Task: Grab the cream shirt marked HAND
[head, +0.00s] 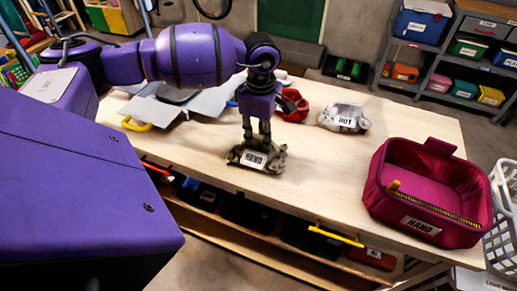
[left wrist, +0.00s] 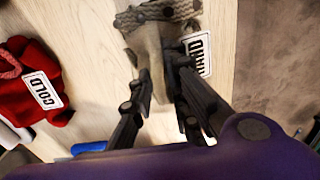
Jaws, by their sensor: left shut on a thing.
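The cream shirt marked HAND (head: 276,160) is a crumpled, greyish-cream bundle near the front edge of the wooden table, with a white HAND label facing forward. My left gripper (head: 262,142) points straight down onto it and is shut on its cloth. In the left wrist view, the shirt (left wrist: 153,48) shows between the fingers of the left gripper (left wrist: 162,75), with its label beside the right finger. The fingers hide part of the cloth. I cannot tell whether the shirt is lifted off the table. My right gripper is not in view.
A magenta HAND bag (head: 430,228) stands open at the table's right end, beside a white basket (head: 502,215). A pale HOT garment (head: 345,118) and a red COLD garment (left wrist: 38,80) lie on the table (head: 320,185). Grey panels (head: 160,108) lie at the left.

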